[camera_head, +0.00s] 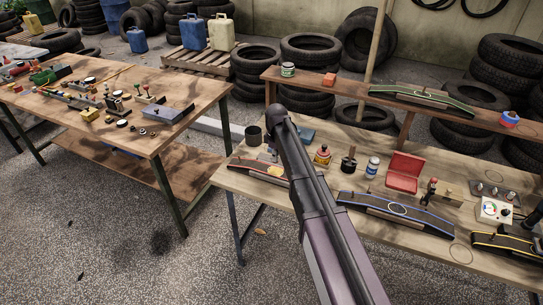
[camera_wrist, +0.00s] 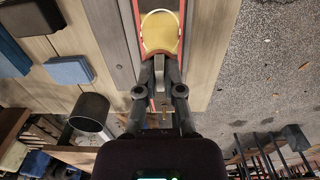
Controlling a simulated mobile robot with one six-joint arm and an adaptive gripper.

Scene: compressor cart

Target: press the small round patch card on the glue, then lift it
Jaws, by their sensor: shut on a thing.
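A small round yellow patch card (camera_wrist: 160,34) shows at the top of the wrist view. It lies over a dark strip with red edges (camera_wrist: 184,60); I cannot tell whether it touches the strip. My gripper (camera_wrist: 160,62) is shut on the card's near edge. A pale rim shows around the card's far edge; the glue is not clearly visible beneath it. In the head view the red-edged strip (camera_head: 250,166) lies at the bench's left end, with a yellowish spot (camera_head: 274,170) on it. My arm hides most of the gripper there.
A black cup (camera_head: 254,136) and blue block (camera_head: 305,134) stand behind the strip. A blue-edged strip (camera_head: 400,212) lies in front.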

